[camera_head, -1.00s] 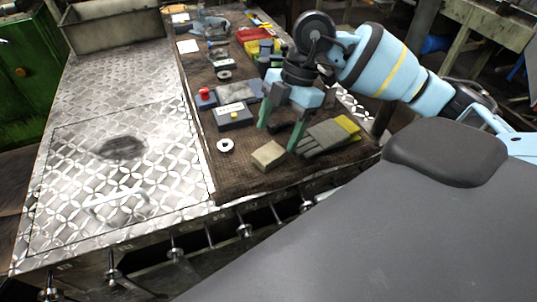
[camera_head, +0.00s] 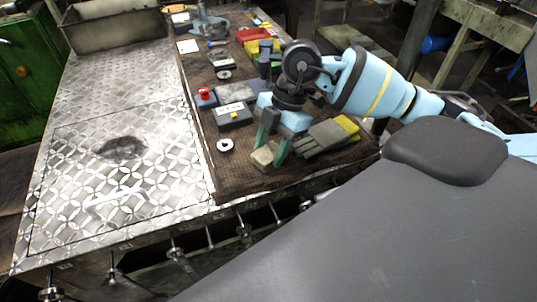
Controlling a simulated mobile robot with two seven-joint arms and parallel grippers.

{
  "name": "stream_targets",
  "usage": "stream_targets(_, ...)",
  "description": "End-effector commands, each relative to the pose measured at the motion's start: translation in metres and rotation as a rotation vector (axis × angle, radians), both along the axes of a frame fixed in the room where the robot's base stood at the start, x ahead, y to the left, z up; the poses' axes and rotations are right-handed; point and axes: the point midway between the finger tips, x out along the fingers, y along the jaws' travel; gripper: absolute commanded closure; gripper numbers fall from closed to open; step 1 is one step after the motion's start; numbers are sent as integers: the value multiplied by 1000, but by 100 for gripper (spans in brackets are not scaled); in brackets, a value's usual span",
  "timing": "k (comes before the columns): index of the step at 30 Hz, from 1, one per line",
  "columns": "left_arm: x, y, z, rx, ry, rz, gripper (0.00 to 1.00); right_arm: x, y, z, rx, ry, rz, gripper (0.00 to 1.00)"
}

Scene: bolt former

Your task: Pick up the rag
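A small beige folded piece (camera_head: 262,158), which looks like the rag, lies on the brown mat (camera_head: 235,185) near the bench's front edge. My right gripper (camera_head: 272,150) points down over it, its two green fingers spread apart. The fingertips are at the beige piece, one on its far side and one at its right end, partly covering it. I cannot tell whether they touch it. My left gripper is not in view.
Grey and yellow work gloves (camera_head: 328,138) lie just right of the gripper. The patterned metal plate (camera_head: 150,190) is mostly clear.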

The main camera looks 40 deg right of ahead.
Motion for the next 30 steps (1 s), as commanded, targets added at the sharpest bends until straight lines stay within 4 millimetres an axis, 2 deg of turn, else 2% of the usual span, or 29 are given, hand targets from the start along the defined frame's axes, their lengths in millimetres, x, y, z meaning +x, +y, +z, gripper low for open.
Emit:
stream_targets(1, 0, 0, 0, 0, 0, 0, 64, 0, 0, 0, 0, 0, 0, 66)
stream_targets(4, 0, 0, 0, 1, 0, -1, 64, 0, 0, 0, 0, 0, 0, 77)
stream_targets(14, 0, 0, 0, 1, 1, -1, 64, 0, 0, 4, 0, 0, 0, 77)
stream_targets(20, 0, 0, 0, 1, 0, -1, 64, 1, 0, 21, 0, -4, 1, 77)
stream_targets(23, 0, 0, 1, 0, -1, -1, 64, 1, 0, 38, 1, -4, 0, 77)
stream_targets(30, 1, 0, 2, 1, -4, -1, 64, -48, 22, 40, 0, 0, 5, 77)
